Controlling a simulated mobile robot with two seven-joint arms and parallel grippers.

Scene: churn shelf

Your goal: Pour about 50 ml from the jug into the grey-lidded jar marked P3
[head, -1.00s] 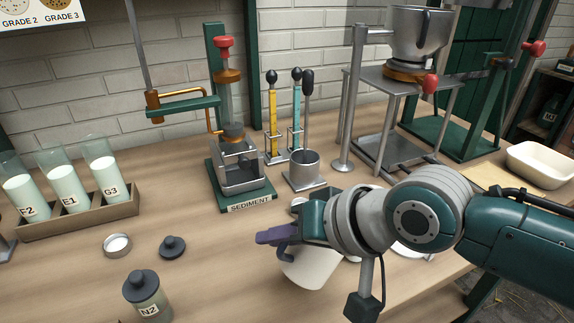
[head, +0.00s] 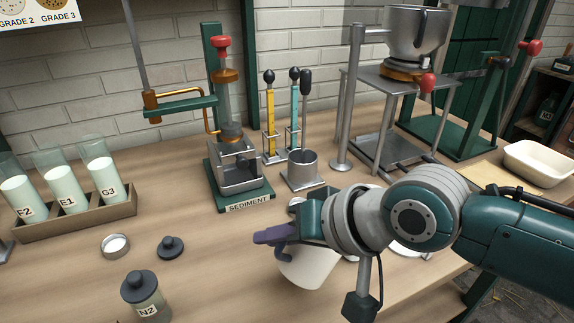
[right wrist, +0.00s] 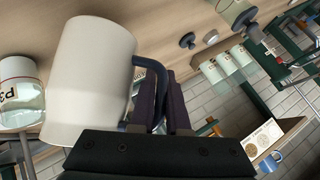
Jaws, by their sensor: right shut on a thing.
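The jug (head: 310,266) is cream white with a dark handle. In the head view it hangs below my right gripper (head: 275,234), partly covered by it. In the right wrist view the jug (right wrist: 90,75) fills the left middle, and the right gripper's fingers (right wrist: 165,105) are shut on its dark handle. The jar marked P3 (right wrist: 28,118) is at the left edge of the right wrist view, beside the jug, with clear glass and a red mark; it is partly cut off. I cannot make out this jar in the head view. My left gripper is out of view.
A dark knobbed lid (head: 170,247) and a small round dish (head: 115,244) lie on the bench. Jar N2 (head: 146,296) stands at the front, and a rack (head: 85,221) of white-filled tubes at left. The sediment tester (head: 238,175) and a metal cup (head: 302,166) stand behind.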

